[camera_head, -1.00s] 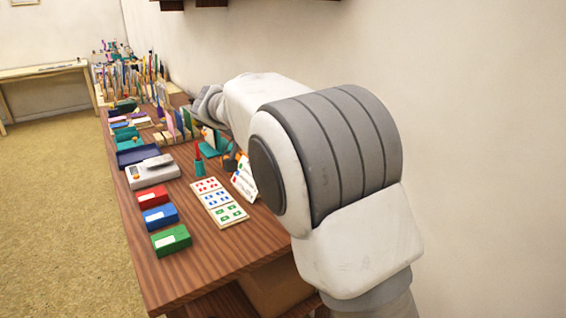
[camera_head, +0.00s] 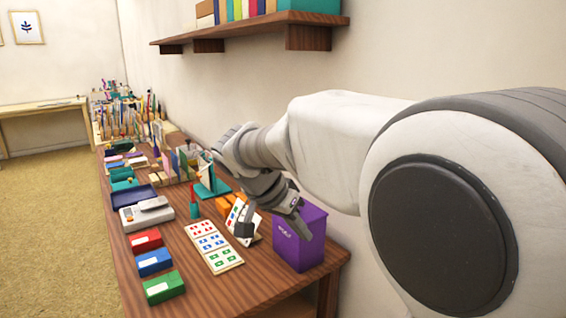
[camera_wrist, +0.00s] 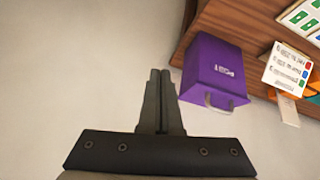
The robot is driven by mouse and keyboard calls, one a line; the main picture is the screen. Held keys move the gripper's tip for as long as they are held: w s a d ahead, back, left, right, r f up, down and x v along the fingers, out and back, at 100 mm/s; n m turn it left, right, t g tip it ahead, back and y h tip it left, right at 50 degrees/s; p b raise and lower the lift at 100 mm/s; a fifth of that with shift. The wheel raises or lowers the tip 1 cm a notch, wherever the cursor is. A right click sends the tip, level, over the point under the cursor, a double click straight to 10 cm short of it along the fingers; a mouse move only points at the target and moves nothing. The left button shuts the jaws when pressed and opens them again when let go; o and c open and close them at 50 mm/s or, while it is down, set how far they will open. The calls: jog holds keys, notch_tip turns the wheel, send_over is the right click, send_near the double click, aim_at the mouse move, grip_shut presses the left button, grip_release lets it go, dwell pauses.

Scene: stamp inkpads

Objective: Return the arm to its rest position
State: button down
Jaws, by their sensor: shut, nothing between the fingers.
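My gripper (camera_wrist: 160,74) is shut, with its two dark fingers together and nothing between them in the wrist view. In the head view my arm reaches from the right over the table's right side, and the gripper hangs near a purple box (camera_head: 301,246). The box also shows in the wrist view (camera_wrist: 214,68), right of the fingers and apart from them. The red inkpad (camera_head: 146,241), blue inkpad (camera_head: 154,262) and green inkpad (camera_head: 163,287) sit in a row along the table's left edge. A card with coloured prints (camera_head: 213,246) lies to their right.
The wooden table (camera_head: 225,290) is bare at its front. A wall shelf (camera_head: 262,27) with books hangs above my arm. A white device (camera_head: 146,214), a teal-and-red item (camera_head: 195,207) and upright cards stand further back. The wall is close on the right.

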jog(key=s+d+f+n+t+y, duration=0.1)
jog(key=s+d+n+y, duration=0.3)
jog(key=s, duration=0.7)
jog(key=s+d+n+t+y, duration=0.1)
jog(key=s+d+n, duration=0.3)
jog(key=s+d, duration=0.5)
notch_tip(320, 180, up, 21)
jog(key=s+a+p, duration=0.2)
jog(key=p, duration=1.9)
jog(key=shift+s, duration=0.25)
jog(key=shift+a, duration=0.1)
